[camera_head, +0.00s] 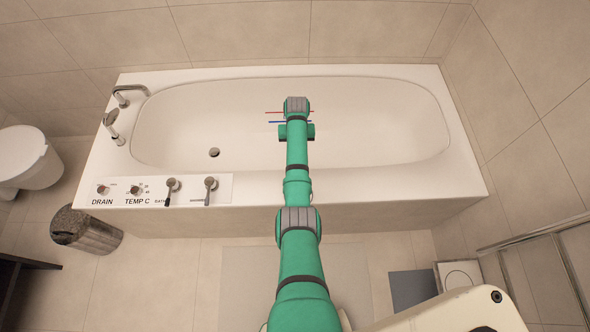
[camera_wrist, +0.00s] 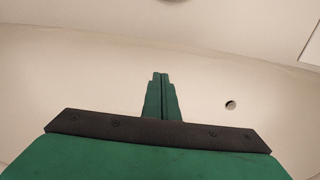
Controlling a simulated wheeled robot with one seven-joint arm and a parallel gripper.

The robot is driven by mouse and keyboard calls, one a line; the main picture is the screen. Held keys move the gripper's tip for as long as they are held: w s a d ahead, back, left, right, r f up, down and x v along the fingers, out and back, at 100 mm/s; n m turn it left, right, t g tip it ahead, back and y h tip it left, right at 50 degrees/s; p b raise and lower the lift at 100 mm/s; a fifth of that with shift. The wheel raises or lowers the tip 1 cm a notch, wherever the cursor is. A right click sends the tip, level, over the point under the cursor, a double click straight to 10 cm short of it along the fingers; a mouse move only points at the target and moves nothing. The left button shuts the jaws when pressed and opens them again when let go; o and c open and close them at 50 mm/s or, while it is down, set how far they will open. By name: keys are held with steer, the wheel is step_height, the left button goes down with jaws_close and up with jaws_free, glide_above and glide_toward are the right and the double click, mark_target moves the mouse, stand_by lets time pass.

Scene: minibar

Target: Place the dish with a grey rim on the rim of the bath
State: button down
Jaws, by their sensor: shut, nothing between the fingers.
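The white bath (camera_head: 455,160) stretches along the back wall, with a flat rim around its basin. My arm reaches over the basin in the head view, where my fingertips are hidden by the arm. In the wrist view my gripper (camera_wrist: 160,76) has its two green fingers together, with nothing between them, above the pale basin. The drain hole (camera_wrist: 230,104) shows to the right of the fingers. I cannot make out a dish with a grey rim in either view.
A control panel (camera_head: 150,190) with knobs and levers occupies the bath's front left corner. A tap (camera_head: 125,94) and shower head (camera_head: 110,121) stand on the left rim. A bin (camera_head: 88,231), toilet (camera_head: 28,160) and metal rail (camera_head: 525,237) flank the floor. The right rim looks clear.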

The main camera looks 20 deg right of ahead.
steer(key=s+a, duration=0.1)
steer(key=s, duration=0.3)
steer(key=s+a, duration=0.1)
steer(key=s, duration=0.2)
steer(key=s+a+f, duration=0.1)
steer(key=s, duration=0.3)
steer(key=shift+s, duration=0.35)
steer(key=shift+f, duration=0.3)
